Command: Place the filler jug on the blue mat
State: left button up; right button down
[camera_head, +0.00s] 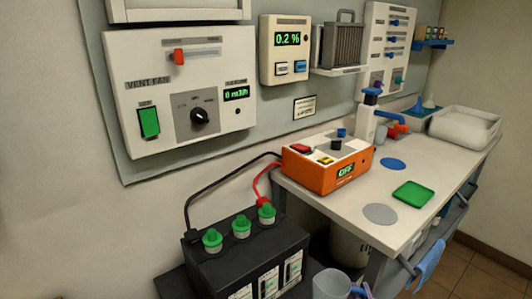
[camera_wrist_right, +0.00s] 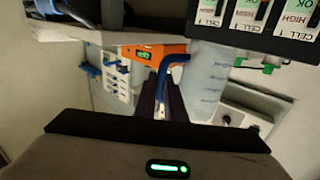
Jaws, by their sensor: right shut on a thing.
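The filler jug (camera_head: 328,285), a clear cup with a blue handle, shows at the bottom edge of the head view, in front of the bench and right of the battery; its lower part is cut off. In the right wrist view the jug (camera_wrist_right: 207,85) has level marks on its wall. My right gripper (camera_wrist_right: 163,95) is shut on its blue handle. The blue mat (camera_head: 393,163), a flat round disc, lies bare on the bench behind the green tray. The jug is apart from the mat. My left gripper is in neither view.
The black battery (camera_head: 250,254) with green caps and cables stands left of the jug. A grey disc (camera_head: 380,214), a green tray (camera_head: 414,194) and a white basin (camera_head: 464,128) also occupy the bench (camera_head: 335,205).

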jog(key=s+r+p, duration=0.3)
jog(key=s+r, duration=0.7)
jog(key=r, duration=0.1)
jog(key=shift+d, duration=0.45)
